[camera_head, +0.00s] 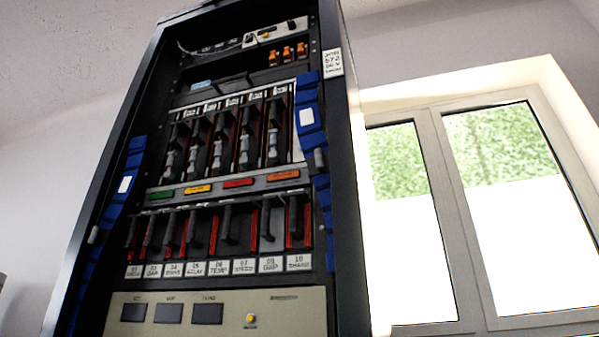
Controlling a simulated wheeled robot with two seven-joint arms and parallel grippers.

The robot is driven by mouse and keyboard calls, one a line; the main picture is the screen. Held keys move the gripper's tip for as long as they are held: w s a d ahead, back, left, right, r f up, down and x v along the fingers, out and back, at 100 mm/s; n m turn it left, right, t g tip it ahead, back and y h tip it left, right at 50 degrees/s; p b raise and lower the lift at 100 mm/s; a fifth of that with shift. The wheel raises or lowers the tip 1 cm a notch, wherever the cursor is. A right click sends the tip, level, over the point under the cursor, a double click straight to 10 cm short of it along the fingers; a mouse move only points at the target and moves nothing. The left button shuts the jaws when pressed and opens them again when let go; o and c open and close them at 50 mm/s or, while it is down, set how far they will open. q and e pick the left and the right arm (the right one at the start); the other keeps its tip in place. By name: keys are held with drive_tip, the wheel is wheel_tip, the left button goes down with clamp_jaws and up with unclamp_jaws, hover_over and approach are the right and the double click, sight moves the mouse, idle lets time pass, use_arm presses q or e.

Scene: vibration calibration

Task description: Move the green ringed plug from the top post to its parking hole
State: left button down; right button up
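A tall dark equipment rack (345,200) fills the middle of the view, seen from below and tilted. A row of several grey plug-like parts (244,150) hangs in its upper card bay. I cannot make out a green ring on any of them, nor tell which post is the top post. A strip below carries a green label (160,195), a yellow label (198,188), a red label (238,183) and an orange label (283,176). I cannot pick out a parking hole. Neither of my grippers shows in this view.
Blue segmented strips line the rack's left (125,185) and right (310,115) sides. Several orange parts (286,53) sit on a top shelf. A lower row of dark handles (230,222) stands above a beige panel (215,312). A window (430,180) is at right.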

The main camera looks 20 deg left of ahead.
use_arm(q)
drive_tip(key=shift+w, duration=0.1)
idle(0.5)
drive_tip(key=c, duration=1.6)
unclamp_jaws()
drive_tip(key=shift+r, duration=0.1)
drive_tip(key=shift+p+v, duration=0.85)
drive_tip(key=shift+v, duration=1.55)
